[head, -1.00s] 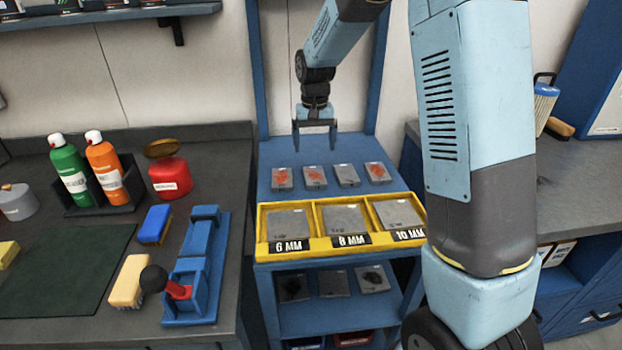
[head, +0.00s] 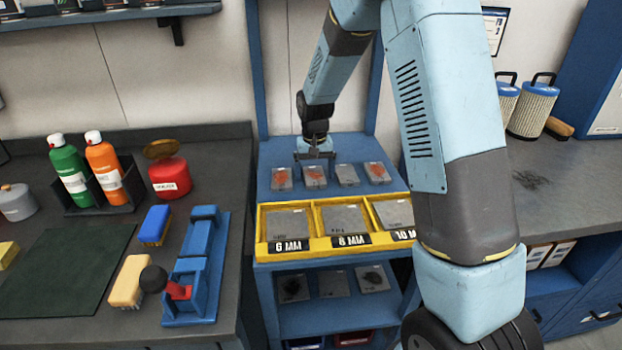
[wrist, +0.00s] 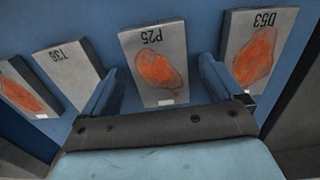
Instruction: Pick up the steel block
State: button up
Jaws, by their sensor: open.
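Several flat grey steel blocks lie in a row on the blue shelf. The second from the left, with an orange-red patch (head: 315,177), is labelled P25 in the wrist view (wrist: 155,62). The leftmost block (head: 282,179) also has an orange patch and reads D53 in the wrist view (wrist: 258,48). The third block (head: 347,174) is plain grey, and the rightmost (head: 377,172) has an orange patch. My gripper (head: 315,159) is open above the P25 block. In the wrist view its fingers (wrist: 158,72) appear on either side of that block; contact cannot be told.
A yellow tray (head: 262,222) with 6, 8 and 10 mm compartments, each holding a plate, stands in front of the row. The left bench holds bottles, a red can (head: 169,178) and a blue fixture (head: 197,265). The blue frame's posts rise behind the shelf.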

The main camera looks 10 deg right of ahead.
jog(key=shift+c, duration=0.2)
grip_shut()
dwell(0.6)
jog(key=shift+r, duration=0.15)
jog(key=shift+r, duration=0.2)
notch_tip(320, 180, up, 2)
jog(key=shift+w+r, duration=0.1)
jog(key=s+a+r, duration=0.9)
jog(key=a+r, duration=0.1)
jog(key=shift+s+a+r, duration=0.15)
jog(key=shift+a, duration=0.2)
